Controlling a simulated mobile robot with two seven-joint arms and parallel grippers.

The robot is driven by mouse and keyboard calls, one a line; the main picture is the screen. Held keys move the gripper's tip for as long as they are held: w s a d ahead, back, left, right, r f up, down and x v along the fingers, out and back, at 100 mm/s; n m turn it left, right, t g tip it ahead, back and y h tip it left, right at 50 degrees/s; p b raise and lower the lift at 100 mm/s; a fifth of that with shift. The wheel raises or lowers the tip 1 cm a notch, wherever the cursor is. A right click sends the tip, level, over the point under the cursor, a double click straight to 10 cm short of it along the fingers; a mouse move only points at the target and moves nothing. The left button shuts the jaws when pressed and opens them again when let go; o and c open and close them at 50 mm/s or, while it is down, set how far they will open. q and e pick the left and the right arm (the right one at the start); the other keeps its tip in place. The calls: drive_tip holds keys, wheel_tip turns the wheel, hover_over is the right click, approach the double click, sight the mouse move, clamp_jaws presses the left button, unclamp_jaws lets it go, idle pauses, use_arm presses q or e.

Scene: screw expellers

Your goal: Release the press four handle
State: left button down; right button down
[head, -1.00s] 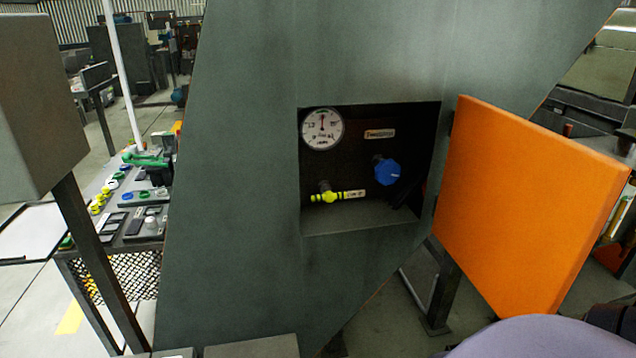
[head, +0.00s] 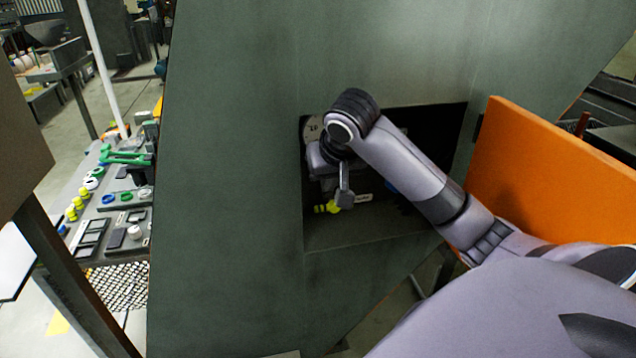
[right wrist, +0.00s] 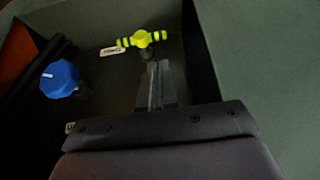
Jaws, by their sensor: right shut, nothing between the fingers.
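The press panel is a dark recess (head: 345,235) in a green-grey machine wall. In it is a yellow-green handle (head: 326,208), partly hidden by my right gripper in the head view. The handle shows whole in the right wrist view (right wrist: 143,39), just beyond my fingertips. My right gripper (head: 344,198) reaches into the recess; its fingers (right wrist: 155,70) are shut with nothing between them. I cannot tell if the fingertips touch the handle. A blue knob (right wrist: 60,79) sits left of the handle in the wrist view. My left gripper is not in view.
An orange door (head: 545,185) stands open right of the recess, behind my right arm. The recess walls close in around my gripper. A control desk (head: 120,215) with buttons stands at the left.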

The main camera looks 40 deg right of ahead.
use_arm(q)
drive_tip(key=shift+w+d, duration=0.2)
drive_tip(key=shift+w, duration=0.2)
use_arm(e)
drive_tip(key=shift+w+d+r, duration=0.2)
drive_tip(key=shift+d+r, duration=0.1)
drive_tip(key=shift+r, duration=0.15)
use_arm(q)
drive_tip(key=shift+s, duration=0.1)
use_arm(e)
drive_tip(key=shift+f, duration=0.1)
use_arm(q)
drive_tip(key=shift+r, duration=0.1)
use_arm(e)
approach(322, 209)
drive_tip(key=w+f, duration=0.1)
drive_tip(key=w+d+f, duration=0.1)
drive_tip(key=w+f, duration=0.1)
drive_tip(key=w+d+f, duration=0.1)
drive_tip(key=f, duration=0.1)
drive_tip(key=shift+w+d, duration=0.15)
drive_tip(key=shift+d, duration=0.05)
